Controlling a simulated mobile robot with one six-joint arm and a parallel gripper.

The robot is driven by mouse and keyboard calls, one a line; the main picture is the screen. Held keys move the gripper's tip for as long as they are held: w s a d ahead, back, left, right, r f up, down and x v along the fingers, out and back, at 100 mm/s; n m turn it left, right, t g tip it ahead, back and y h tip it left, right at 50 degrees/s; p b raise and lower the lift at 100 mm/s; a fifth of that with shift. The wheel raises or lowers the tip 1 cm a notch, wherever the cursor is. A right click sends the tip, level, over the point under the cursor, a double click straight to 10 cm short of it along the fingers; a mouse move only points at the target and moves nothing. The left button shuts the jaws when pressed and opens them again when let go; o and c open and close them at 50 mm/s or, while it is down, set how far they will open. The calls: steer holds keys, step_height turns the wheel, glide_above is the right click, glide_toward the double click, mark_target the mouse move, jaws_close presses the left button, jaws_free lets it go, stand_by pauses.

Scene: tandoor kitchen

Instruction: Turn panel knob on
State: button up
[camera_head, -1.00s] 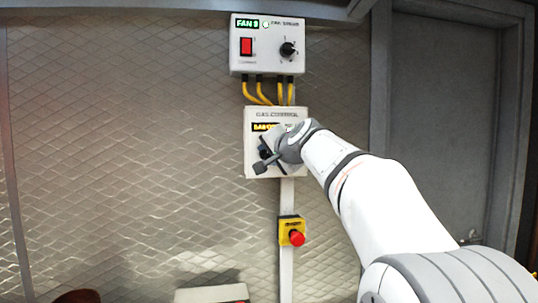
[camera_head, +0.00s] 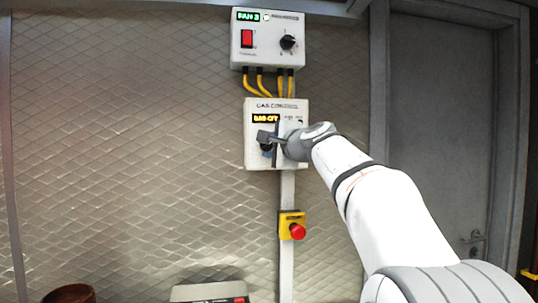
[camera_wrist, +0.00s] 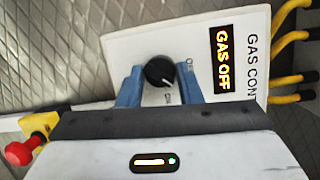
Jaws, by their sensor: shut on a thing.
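The black knob (camera_wrist: 160,71) is on the white gas control panel (camera_wrist: 135,45), between the blue fingers of my gripper (camera_wrist: 160,84) in the wrist view. The fingers are closed on the knob's two sides. "ON" and "OFF" marks show beside it, partly covered. The panel's amber display (camera_wrist: 221,60) reads "GAS OFF"; it also shows in the head view (camera_head: 266,118). In the head view my gripper (camera_head: 268,146) is against the front of the gas panel (camera_head: 252,160) and largely hides the knob.
A fan box (camera_head: 268,58) with a red switch (camera_head: 247,38) and a black dial (camera_head: 288,43) is above, joined by yellow cables (camera_head: 263,84). A red emergency button (camera_head: 298,231) on a yellow box is below. A grey door (camera_head: 437,130) is at right.

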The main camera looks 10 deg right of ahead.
steer(key=m+b, duration=0.1)
steer(key=m, duration=0.1)
steer(key=m+t+b, duration=0.1)
steer(key=m+b, duration=0.1)
steer(key=m, duration=0.1)
steer(key=shift+f+m+t, duration=0.3)
steer(key=shift+m+t+h+b, duration=0.3)
steer(key=shift+m+t+b, duration=0.3)
steer(key=shift+m+b, duration=1.25)
steer(key=shift+m+p, duration=0.55)
steer(key=shift+m, duration=0.2)
steer(key=o, duration=1)
steer(key=shift+c, duration=0.2)
steer(key=shift+s, duration=0.15)
steer(key=b+v, duration=0.2)
steer(key=v, duration=0.5)
steer(key=shift+s, duration=0.3)
